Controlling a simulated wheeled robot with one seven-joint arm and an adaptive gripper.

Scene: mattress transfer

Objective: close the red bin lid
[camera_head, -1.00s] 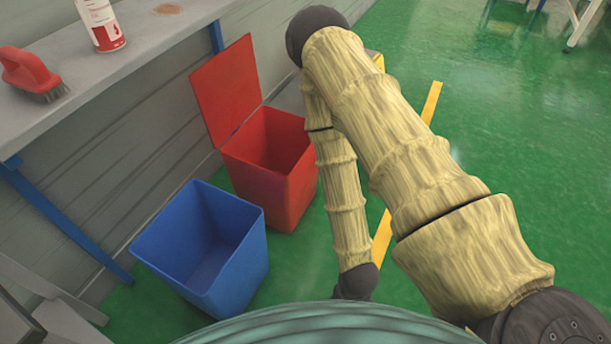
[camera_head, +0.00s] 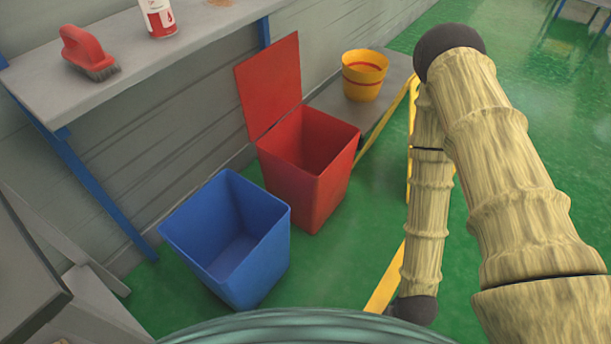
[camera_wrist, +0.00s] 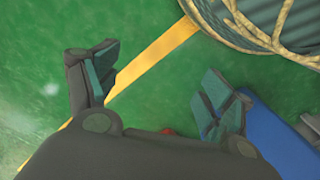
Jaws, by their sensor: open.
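The red bin (camera_head: 318,200) stands on the green floor by the wall. Its red lid (camera_head: 269,88) is open, tilted up and back toward the wall, and the bin looks empty inside. My gripper (camera_wrist: 155,85) shows in the wrist view with its two fingers wide apart and nothing between them. It is above the green floor and the yellow line, apart from the lid. In the head view my arm hangs to the right of the red bin, and the gripper's fingers are not visible there. A small red patch (camera_wrist: 167,132) shows at my gripper's base in the wrist view.
An open blue bin (camera_head: 262,262) stands left of the red bin, and its side shows in the wrist view (camera_wrist: 275,140). A yellow bucket (camera_head: 363,77) stands on a grey platform behind. A shelf (camera_head: 195,37) holds a red brush (camera_head: 88,52) and a can (camera_head: 158,17).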

